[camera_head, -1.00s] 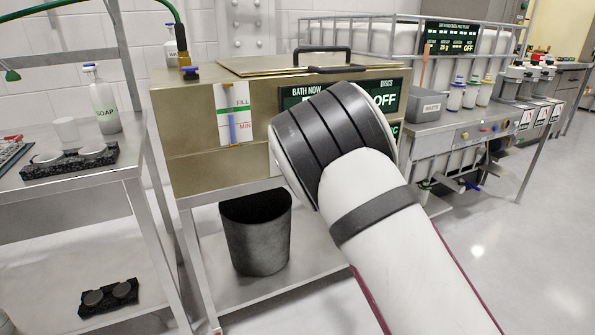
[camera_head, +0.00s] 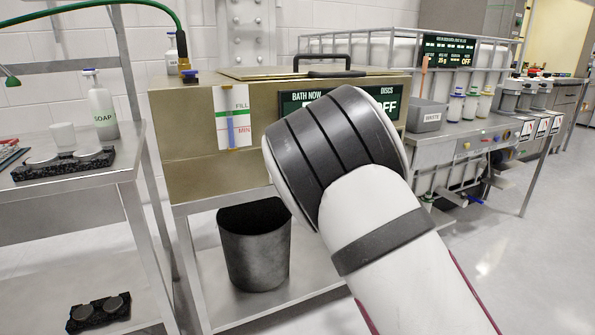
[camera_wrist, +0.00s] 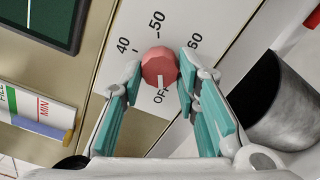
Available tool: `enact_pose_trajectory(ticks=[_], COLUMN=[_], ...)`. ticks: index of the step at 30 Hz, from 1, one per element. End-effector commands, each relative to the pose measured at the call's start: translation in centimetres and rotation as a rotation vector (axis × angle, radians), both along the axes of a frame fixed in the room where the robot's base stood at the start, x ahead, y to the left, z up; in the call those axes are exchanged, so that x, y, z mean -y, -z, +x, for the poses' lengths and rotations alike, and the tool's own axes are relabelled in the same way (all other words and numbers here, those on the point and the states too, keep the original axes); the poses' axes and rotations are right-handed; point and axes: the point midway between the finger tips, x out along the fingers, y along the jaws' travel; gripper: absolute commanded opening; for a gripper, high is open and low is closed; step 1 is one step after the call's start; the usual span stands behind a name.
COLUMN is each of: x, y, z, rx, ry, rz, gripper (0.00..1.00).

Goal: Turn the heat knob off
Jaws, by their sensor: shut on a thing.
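The heat knob (camera_wrist: 158,66) is a red, faceted knob on a white panel marked 40, 50, 60 and OFF in the wrist view. A white mark on the knob points toward OFF. My gripper (camera_wrist: 159,76) has its teal fingers on both sides of the knob and is shut on it. In the head view my arm hides the knob and gripper. The tan bath (camera_head: 195,165) stands there with a dark display (camera_head: 295,100) reading BATH NOW, partly hidden, with OFF at its right.
A dark bin (camera_head: 253,250) stands on the shelf below the bath. A steel table (camera_head: 60,188) with a soap bottle (camera_head: 102,108) is on the left. Another bench (camera_head: 440,152) with jars is on the right. Open floor lies at the right front.

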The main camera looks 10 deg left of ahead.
Motion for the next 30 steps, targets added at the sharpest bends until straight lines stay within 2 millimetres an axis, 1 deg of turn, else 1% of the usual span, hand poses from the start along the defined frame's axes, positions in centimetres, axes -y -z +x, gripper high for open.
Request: enact_pose_trajectory(ticks=[6,7,9,18,22,26,30], x=[0.1,0.1,0.1,0.0,0.5,1.5,3.2], y=[0.1,0.1,0.1,0.0,0.0,0.0,0.0], z=[0.0,0.0,0.0,0.0,-0.6,-2.1,-4.5], rx=[-0.001,-0.001,-0.001,-0.001,-0.001,-0.002,-0.002], ry=[0.001,0.001,0.001,0.000,0.001,0.003,0.003], rz=[-0.002,-0.002,-0.002,-0.001,0.001,0.002,0.002], gripper=[0.01,0.34,0.49,0.49,0.49,0.49,0.49])
